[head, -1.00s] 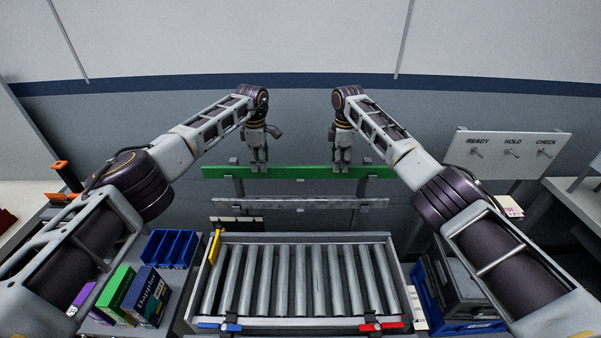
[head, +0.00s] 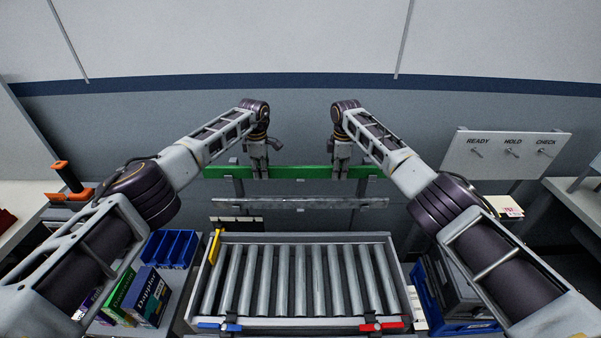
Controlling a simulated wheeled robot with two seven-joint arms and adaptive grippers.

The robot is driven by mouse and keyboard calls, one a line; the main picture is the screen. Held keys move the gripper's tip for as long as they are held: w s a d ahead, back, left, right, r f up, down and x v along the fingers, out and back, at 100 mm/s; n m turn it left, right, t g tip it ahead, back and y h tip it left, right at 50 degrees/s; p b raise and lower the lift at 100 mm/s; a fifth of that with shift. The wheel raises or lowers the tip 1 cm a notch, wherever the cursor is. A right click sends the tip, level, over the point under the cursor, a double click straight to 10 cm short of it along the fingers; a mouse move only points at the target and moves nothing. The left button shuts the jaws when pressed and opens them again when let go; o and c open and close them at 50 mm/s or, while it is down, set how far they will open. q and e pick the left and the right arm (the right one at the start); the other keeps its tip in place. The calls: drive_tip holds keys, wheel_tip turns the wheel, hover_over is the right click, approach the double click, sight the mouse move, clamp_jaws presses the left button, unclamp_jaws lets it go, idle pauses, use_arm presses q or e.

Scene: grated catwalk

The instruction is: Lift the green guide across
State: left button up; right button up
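The green guide (head: 300,172) is a long, narrow bar lying level across the picture, beyond the roller conveyor. It sits at two dark upright posts with small brackets. My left gripper (head: 260,174) points down at the guide's left part, its fingers overlapping the bar. My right gripper (head: 341,174) points down at the guide's right part in the same way. Both are too small to tell whether the fingers are closed on the bar or only around it.
A clear grey rail (head: 300,204) runs level below and nearer than the guide. The roller conveyor (head: 300,239) has a yellow piece (head: 215,247) at its left. Blue bins (head: 170,248) and boxes stand left, a blue crate (head: 470,327) right, and a switch panel (head: 510,155) further back.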

use_arm(q)
clamp_jaws()
use_arm(e)
clamp_jaws()
use_arm(q)
drive_tip(key=shift+r, duration=0.2)
use_arm(e)
drive_tip(key=shift+r, duration=0.25)
